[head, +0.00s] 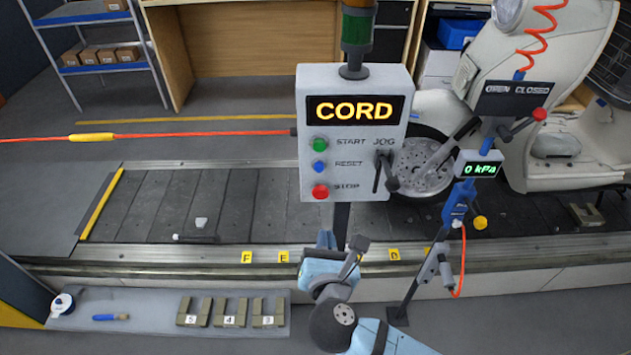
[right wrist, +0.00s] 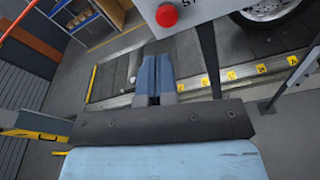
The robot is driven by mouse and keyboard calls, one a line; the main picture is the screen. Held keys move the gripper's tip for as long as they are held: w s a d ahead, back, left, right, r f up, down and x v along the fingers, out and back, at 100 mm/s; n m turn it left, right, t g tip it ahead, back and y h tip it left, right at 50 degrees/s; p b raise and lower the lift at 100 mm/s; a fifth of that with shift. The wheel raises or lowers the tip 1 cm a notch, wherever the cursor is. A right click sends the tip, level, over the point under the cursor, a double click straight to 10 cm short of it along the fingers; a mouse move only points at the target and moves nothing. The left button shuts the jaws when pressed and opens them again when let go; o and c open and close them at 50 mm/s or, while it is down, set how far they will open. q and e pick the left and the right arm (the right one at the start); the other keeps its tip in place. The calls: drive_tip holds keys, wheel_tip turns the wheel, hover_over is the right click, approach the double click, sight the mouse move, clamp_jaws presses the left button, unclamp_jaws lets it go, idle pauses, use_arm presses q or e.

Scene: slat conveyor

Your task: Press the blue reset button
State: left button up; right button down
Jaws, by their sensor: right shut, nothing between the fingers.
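The blue reset button (head: 319,167) is on the front of the grey control box (head: 405,125), between the green start button (head: 320,144) and the red stop button (head: 320,191). My right gripper (head: 326,238) is below the box and apart from it. In the right wrist view its blue fingers (right wrist: 156,60) lie side by side, shut and empty. That view shows the box's lower edge and the red stop button (right wrist: 166,15), but not the blue button. My left gripper is in neither view.
The box stands on a dark post (head: 341,222) and has a jog lever (head: 384,172) on its right. A valve stand (head: 462,200) reading 0 kPa is farther right. The slat conveyor (head: 150,210) runs behind. A low shelf (head: 150,318) holds numbered blocks.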

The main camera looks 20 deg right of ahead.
sight(320, 170)
drive_tip(key=r+n, duration=0.1)
drive_tip(key=r+t, duration=0.1)
drive_tip(key=n+h, duration=0.1)
drive_tip(key=shift+a+r+n, duration=0.3)
drive_tip(key=shift+r, duration=0.1)
drive_tip(key=p+x, duration=0.1)
drive_tip(key=x, duration=1.3)
drive_tip(key=shift+w+r+p, duration=0.1)
drive_tip(key=shift+p, duration=0.2)
